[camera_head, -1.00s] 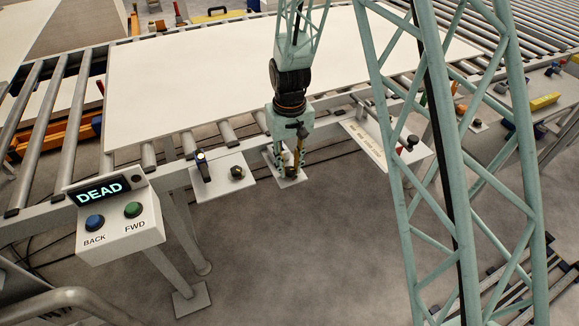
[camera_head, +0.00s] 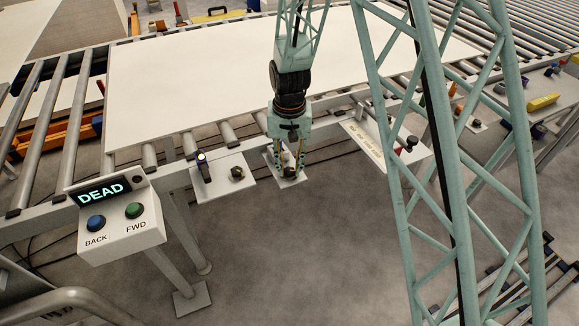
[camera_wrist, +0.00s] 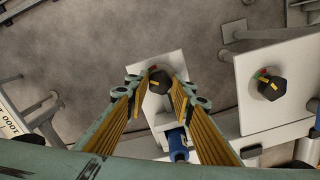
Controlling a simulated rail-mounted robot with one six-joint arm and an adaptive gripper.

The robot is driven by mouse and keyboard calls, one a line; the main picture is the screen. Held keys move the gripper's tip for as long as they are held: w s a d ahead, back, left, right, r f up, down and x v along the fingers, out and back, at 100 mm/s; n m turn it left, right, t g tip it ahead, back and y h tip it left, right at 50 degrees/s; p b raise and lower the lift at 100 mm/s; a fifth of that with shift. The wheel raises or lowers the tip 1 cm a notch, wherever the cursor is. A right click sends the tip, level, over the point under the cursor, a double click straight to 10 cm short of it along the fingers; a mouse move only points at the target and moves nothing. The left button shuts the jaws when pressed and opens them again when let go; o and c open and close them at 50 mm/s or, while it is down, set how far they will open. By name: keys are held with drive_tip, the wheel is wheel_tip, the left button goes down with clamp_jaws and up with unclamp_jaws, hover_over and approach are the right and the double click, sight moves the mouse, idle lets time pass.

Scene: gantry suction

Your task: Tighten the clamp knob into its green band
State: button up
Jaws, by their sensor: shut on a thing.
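In the wrist view, a dark knob (camera_wrist: 159,77) with a small yellow mark stands on a pale plate (camera_wrist: 170,57). My gripper (camera_wrist: 157,84) is shut on this knob, with the ribbed yellow finger pads on either side. I cannot make out a green band around it; the fingers cover part of its surroundings. In the head view my gripper (camera_head: 289,171) points down at the small plate (camera_head: 295,182) on the conveyor's near side. A second dark knob (camera_wrist: 271,88) with a yellow pointer and red and green marks beside it sits on the neighbouring plate, untouched.
The conveyor carries a large white panel (camera_head: 220,75). A control box (camera_head: 120,225) reads DEAD and has blue and green buttons.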

sight(289, 170)
drive_tip(key=shift+m, duration=0.5)
drive_tip(key=o, duration=0.8)
drive_tip(key=shift+o, duration=0.2)
drive_tip(key=shift+r, duration=0.1)
wheel_tip(289, 170, up, 12)
idle(0.5)
